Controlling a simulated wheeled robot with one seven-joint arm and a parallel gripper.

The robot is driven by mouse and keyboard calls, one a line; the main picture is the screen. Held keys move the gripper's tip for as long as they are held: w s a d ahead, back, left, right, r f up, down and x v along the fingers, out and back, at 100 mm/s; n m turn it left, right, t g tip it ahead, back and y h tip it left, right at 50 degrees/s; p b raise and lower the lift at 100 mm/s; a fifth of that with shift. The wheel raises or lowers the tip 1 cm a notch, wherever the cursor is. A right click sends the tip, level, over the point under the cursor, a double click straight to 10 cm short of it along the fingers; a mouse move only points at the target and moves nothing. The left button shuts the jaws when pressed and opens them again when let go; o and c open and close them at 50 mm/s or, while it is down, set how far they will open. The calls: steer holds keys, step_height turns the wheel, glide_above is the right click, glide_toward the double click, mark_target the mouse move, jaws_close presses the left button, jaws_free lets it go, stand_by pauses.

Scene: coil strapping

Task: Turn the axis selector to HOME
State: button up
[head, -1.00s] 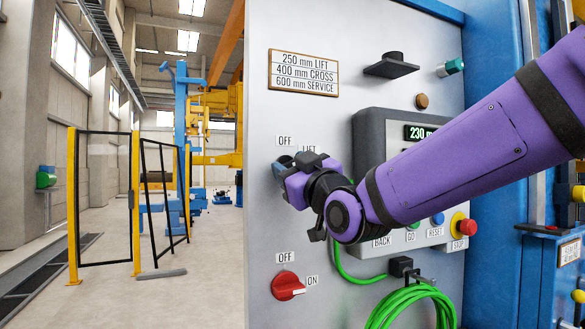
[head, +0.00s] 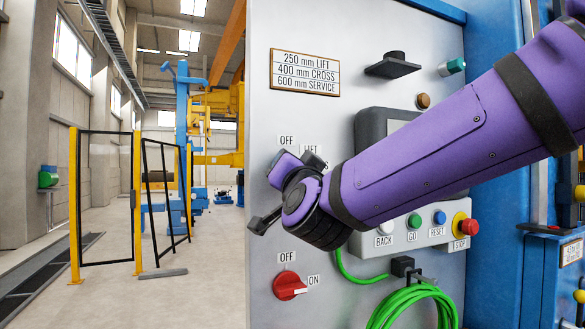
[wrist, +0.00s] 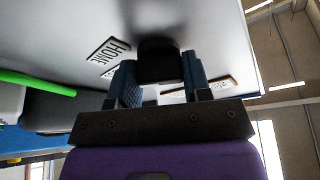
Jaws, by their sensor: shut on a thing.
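The axis selector is a dark knob (wrist: 158,62) on the grey panel, seen in the wrist view between my two blue finger pads. My gripper (wrist: 158,75) is shut on it, one finger on each side. A HOME label (wrist: 110,49) shows left of the knob in the wrist view, and I cannot tell exactly which way the knob points. In the head view my gripper (head: 284,166) is at the panel below the OFF label (head: 287,141), and it hides the selector. The LIFT label (head: 310,150) is partly covered by my gripper.
Below is a red OFF/ON switch (head: 289,287). To the right, behind my arm, is a control box with BACK, GO and RESET buttons and a red STOP button (head: 470,227). A green cable coil (head: 408,300) hangs below. Open floor (head: 110,275) lies left.

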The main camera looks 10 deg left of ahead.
steer(key=shift+m+h, duration=0.8)
steer(key=shift+m, duration=1.1)
steer(key=o, duration=0.9)
steer(key=v, duration=1.1)
steer(key=shift+a+r, duration=0.1)
